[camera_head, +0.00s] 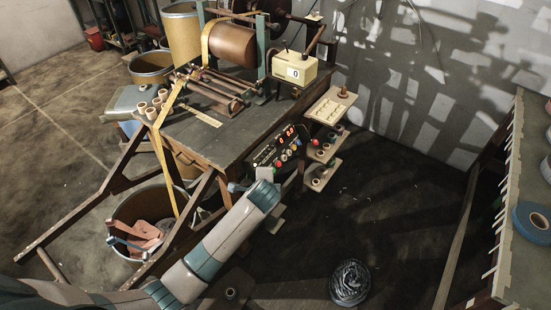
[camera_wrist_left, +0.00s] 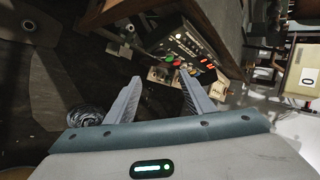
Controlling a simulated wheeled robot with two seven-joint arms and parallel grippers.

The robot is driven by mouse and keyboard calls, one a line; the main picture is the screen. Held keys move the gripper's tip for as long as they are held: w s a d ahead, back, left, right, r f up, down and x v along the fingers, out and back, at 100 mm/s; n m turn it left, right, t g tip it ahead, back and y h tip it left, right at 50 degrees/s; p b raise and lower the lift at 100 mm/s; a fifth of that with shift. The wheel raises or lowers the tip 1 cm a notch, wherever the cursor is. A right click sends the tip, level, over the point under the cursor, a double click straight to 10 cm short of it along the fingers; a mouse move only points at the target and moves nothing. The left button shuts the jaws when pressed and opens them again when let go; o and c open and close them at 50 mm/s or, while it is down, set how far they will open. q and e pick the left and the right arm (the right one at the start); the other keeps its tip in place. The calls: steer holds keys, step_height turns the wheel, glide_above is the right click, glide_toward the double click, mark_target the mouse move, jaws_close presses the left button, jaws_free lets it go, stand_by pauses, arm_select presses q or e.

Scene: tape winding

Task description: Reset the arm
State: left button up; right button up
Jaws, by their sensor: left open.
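My left arm comes in from the lower left in the head view, and my left gripper (camera_head: 264,174) is in front of the winding machine's control panel (camera_head: 283,146). In the left wrist view its two fingers (camera_wrist_left: 161,82) are spread with nothing between them. The panel (camera_wrist_left: 187,45) with red digits and coloured buttons shows just beyond the fingertips; I cannot tell whether they touch it. The winding machine has a brown roller (camera_head: 232,45) and a yellow tape strip (camera_head: 158,145) hanging down its left side. My right gripper is not in view.
A cream counter box (camera_head: 295,71) reading 0 sits on the machine's bench. Small shelves (camera_head: 330,108) project right of the panel. A bin (camera_head: 140,215) stands at left, a dark wrapped bundle (camera_head: 350,282) lies on the floor, and a blue tape roll (camera_head: 532,222) lies on the right table.

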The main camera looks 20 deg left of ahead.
arm_select(q)
steer(key=s+a+f+n+g+h+b, duration=0.1)
steer(key=s+f+n, duration=0.1)
steer(key=s+f, duration=0.8)
steer(key=s+a+f+n+g+b, duration=0.15)
steer(key=s+f, duration=0.45)
steer(key=f, duration=0.8)
steer(key=s+a+f+n+g+h+b, duration=0.1)
steer(key=s+f+n+g, duration=0.1)
steer(key=s+f, duration=0.8)
steer(key=s+f+n+g, duration=0.1)
steer(key=s+f+n, duration=0.1)
steer(key=s+f, duration=0.4)
steer(key=s+a+f+n+g+b, duration=0.1)
steer(key=s+f, duration=0.4)
steer(key=s, duration=1.1)
steer(key=s+a+f+n+g+b, duration=0.1)
steer(key=s+f+n, duration=0.3)
steer(key=s, duration=0.7)
step_height(320, 180, down, 3)
steer(key=shift+s+a+r, duration=0.15)
steer(key=shift+a+r, duration=0.05)
